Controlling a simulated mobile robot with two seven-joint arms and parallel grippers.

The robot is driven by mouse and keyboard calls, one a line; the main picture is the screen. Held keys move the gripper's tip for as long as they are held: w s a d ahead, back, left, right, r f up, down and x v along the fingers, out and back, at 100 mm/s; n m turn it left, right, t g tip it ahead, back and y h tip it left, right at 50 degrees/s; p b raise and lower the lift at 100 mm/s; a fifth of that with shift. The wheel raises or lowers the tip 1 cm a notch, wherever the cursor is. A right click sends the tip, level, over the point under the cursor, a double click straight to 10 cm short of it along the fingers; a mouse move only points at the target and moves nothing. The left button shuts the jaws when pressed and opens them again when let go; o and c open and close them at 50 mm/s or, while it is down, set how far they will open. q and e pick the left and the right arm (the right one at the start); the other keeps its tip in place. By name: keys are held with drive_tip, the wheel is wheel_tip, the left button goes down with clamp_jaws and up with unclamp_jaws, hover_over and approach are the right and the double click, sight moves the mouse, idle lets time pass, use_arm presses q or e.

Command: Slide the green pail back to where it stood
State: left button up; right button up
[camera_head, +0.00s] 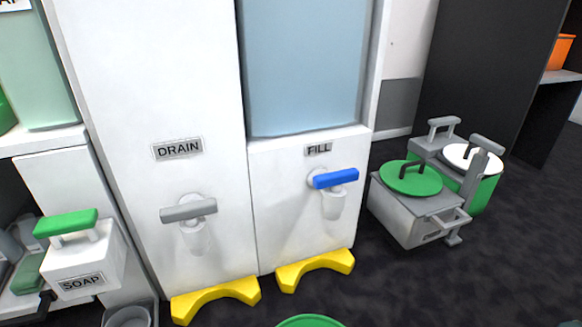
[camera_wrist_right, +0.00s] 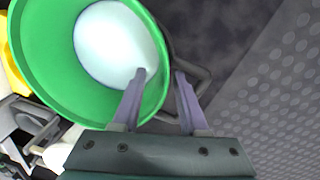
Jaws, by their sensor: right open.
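The green pail (camera_wrist_right: 156,110) fills the upper left of the right wrist view, seen from above, with something pale and round inside. Only its green rim (camera_head: 310,321) shows at the bottom edge of the head view. A dark grey handle (camera_wrist_right: 203,78) sticks out from the pail's side. My right gripper (camera_wrist_right: 160,75) is open at that side. One finger overlaps the pail's rim and the other is beside it, near the handle. I cannot tell whether they touch. My left gripper is in neither view.
Yellow curved floor guides (camera_head: 215,297) lie under the DRAIN and FILL taps. The FILL tap has a blue lever (camera_head: 336,178). A grey box with a green lid (camera_head: 410,178) and a white-lidded green container (camera_head: 484,192) stand at right. Dark floor lies open in front.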

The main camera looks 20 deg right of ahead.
drive_tip(key=shift+r, duration=0.1)
wheel_tip(320, 180, up, 10)
drive_tip(key=p, duration=0.9)
drive_tip(key=shift+s, duration=0.45)
drive_tip(key=shift+d, duration=0.1)
drive_tip(key=s+a+r+m+y+p, duration=0.1)
drive_tip(key=a+r+m+p, duration=0.3)
drive_tip(key=r+p, duration=1.2)
drive_tip(key=s+a+r+m+y+p, duration=0.15)
drive_tip(key=a+r+p, duration=0.35)
drive_tip(key=r+p, duration=1.1)
drive_tip(key=s+d+r+m+t+h+p, duration=0.1)
drive_tip(key=d+r+m+p, duration=0.3)
drive_tip(key=r+p, duration=1.05)
drive_tip(key=d+r+m+t+h+p, duration=0.1)
drive_tip(key=d+r+m+p, duration=0.55)
drive_tip(key=r, duration=1.45)
drive_tip(key=s+d+r+m+t+h+p, duration=0.1)
drive_tip(key=d+r+m+p, duration=0.15)
drive_tip(key=r+p, duration=1.25)
wheel_tip(320, 180, up, 36)
drive_tip(key=p, duration=3)
drive_tip(key=shift+r, duration=0.2)
